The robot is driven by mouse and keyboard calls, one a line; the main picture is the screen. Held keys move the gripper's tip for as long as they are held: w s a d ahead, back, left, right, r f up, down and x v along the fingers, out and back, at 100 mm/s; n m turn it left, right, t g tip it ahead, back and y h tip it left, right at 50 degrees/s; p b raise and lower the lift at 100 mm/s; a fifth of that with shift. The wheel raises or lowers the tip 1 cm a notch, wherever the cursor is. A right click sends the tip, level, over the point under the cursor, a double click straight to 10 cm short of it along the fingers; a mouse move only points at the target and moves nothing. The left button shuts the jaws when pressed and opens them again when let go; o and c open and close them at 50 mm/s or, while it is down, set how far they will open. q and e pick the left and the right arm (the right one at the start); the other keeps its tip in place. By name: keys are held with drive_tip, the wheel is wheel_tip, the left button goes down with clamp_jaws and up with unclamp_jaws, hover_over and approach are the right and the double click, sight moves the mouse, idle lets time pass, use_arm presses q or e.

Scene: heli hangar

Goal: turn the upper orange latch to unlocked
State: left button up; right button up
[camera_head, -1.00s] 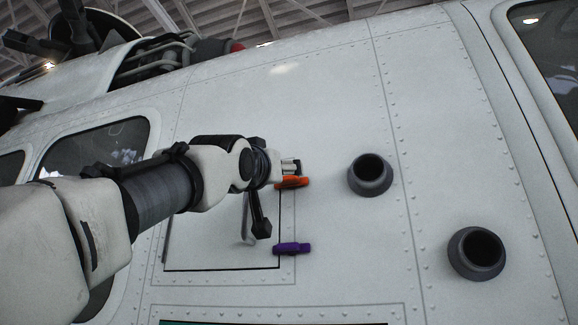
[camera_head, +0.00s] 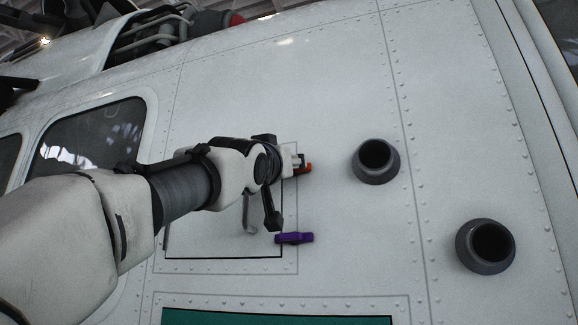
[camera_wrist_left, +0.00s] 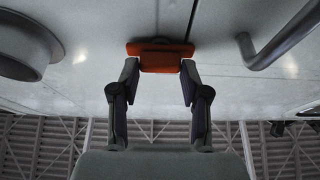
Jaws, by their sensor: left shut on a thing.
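The upper orange latch (camera_head: 308,168) is on the right edge of the panel in the helicopter's white side. It is mostly hidden by my left gripper (camera_head: 297,165) in the head view. In the left wrist view the orange latch (camera_wrist_left: 160,56) lies across the picture, between the two fingertips of my left gripper (camera_wrist_left: 159,76), which is shut on it. A purple latch (camera_head: 294,238) sits lower on the same panel edge and lies about level, with nothing touching it. My right gripper is not in view.
A bent grey handle (camera_head: 249,214) stands out from the panel close to my left wrist; it also shows in the left wrist view (camera_wrist_left: 285,40). Two dark round ports (camera_head: 376,161) (camera_head: 486,246) protrude to the right. The skin between panel and ports is clear.

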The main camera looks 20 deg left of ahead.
use_arm(q)
drive_tip(key=shift+f+m, duration=0.1)
drive_tip(key=shift+m, duration=0.4)
drive_tip(key=m+g+h+p, duration=0.1)
drive_tip(key=m+g+h, duration=0.1)
drive_tip(key=m, duration=0.5)
drive_tip(key=m+g+h+p, duration=0.2)
drive_tip(key=m, duration=0.5)
drive_tip(key=r+m+g+h+p, duration=0.1)
drive_tip(key=m+g+h+p, duration=0.1)
drive_tip(key=m, duration=0.5)
drive_tip(key=shift+a+r+h, duration=0.1)
drive_tip(key=shift+a+h, duration=0.2)
drive_tip(key=shift+a, duration=0.05)
drive_tip(key=shift+m, duration=0.3)
drive_tip(key=o, duration=1.1)
drive_tip(key=shift+o, duration=0.2)
drive_tip(key=shift+w+a+f, duration=0.1)
drive_tip(key=shift+w+f, duration=0.1)
drive_tip(key=shift+w, duration=0.15)
drive_tip(key=shift+s, duration=0.2)
